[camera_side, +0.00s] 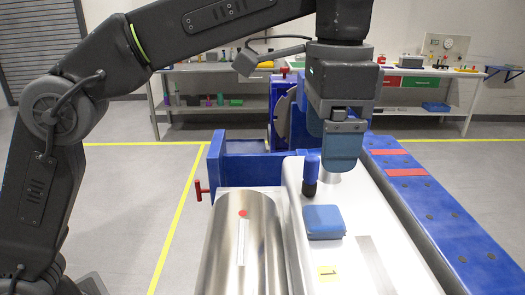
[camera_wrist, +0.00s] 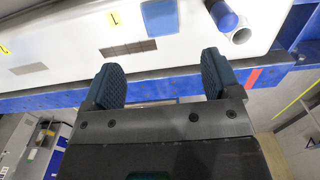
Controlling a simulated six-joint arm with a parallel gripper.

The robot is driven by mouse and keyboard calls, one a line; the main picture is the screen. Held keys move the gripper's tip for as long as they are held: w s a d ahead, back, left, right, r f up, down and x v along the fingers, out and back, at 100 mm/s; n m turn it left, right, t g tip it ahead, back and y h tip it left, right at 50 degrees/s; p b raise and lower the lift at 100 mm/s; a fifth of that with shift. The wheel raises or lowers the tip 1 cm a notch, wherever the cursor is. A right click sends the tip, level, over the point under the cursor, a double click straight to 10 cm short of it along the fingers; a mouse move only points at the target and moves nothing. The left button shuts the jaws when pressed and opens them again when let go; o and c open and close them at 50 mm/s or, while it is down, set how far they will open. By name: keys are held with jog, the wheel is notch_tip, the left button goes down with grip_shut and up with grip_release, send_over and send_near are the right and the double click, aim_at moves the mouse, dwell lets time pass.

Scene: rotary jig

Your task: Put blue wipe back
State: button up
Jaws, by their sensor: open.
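The blue wipe, a flat square pad (camera_side: 323,221), lies on the white surface (camera_side: 352,222) in the side view. It also shows at the top of the wrist view (camera_wrist: 161,18). My gripper (camera_side: 342,160) is above the far part of the white surface, behind and slightly right of the wipe. In the wrist view its two blue ribbed fingers (camera_wrist: 162,76) are spread with nothing between them. The wipe is beyond the fingertips, apart from them.
A blue, dark-based tool (camera_side: 311,176) stands upright behind the wipe, close to my gripper. A round metal opening (camera_wrist: 240,36) is beside it. A shiny metal cylinder (camera_side: 243,250) lies left; a blue rail (camera_side: 432,210) runs right. A yellow "1" label (camera_side: 328,273) is in front.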

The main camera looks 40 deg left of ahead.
jog(key=s+a+f+n+t, duration=0.1)
jog(key=s+a+n, duration=0.1)
jog(key=a, duration=0.6)
jog(key=s+a+f+n+t, duration=0.2)
jog(key=s+a, duration=0.1)
jog(key=a, duration=0.4)
jog(key=s+a+f+n+t, duration=0.2)
jog(key=s+a+f+n, duration=0.3)
jog(key=s+a+f, duration=0.4)
notch_tip(320, 180, down, 4)
jog(key=shift+s+a+r+t, duration=0.1)
jog(key=shift+s+a+t, duration=0.25)
jog(key=shift+s, duration=0.1)
